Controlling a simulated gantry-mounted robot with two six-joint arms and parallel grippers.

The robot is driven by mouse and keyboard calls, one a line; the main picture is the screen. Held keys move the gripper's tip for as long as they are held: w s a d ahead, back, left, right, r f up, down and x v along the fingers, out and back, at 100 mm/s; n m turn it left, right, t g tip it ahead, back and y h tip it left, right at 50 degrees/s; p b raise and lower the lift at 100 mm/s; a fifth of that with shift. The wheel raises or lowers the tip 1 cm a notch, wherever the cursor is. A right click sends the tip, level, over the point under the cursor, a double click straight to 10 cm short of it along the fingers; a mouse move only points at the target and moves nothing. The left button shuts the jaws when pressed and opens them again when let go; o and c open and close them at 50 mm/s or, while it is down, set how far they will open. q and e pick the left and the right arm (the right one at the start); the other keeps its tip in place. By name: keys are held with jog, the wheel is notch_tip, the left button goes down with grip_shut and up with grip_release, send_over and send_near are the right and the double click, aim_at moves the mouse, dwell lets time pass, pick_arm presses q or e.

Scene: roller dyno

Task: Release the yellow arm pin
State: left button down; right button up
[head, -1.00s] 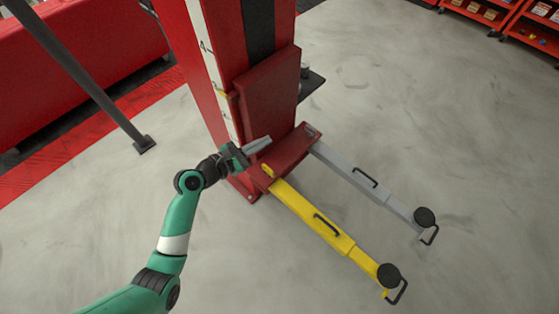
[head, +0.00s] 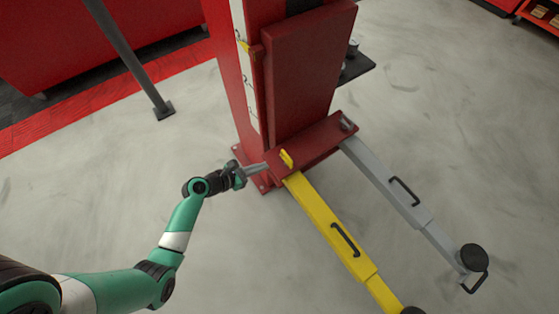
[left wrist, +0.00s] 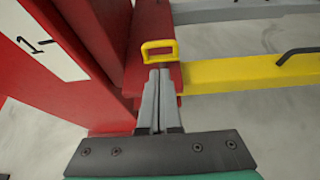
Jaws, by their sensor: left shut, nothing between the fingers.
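The yellow arm pin (head: 286,158) stands at the inner end of the yellow lift arm (head: 328,222), on the red carriage (head: 318,140). In the left wrist view its looped handle (left wrist: 159,45) shows just beyond my fingertips. My left gripper (head: 262,168) is shut and empty, to the left of the pin. In the left wrist view its grey fingers (left wrist: 158,75) lie together, their tips close under the loop. I cannot tell whether they touch it. My right gripper is in neither view.
The red lift column (head: 230,80) rises behind the carriage. A grey lift arm (head: 385,180) with a black pad (head: 473,257) runs out to the right of the yellow one. A dark post (head: 130,60) stands at the left. The floor around is clear.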

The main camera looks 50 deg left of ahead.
pick_arm(q)
jog(key=b+x, duration=0.6)
jog(key=x, duration=0.3)
jog(key=shift+w+f, duration=0.1)
jog(key=shift+f, duration=0.15)
jog(key=shift+w, duration=0.4)
jog(key=shift+r, duration=0.1)
notch_tip(320, 180, up, 3)
jog(key=p, duration=0.4)
jog(key=shift+r, duration=0.1)
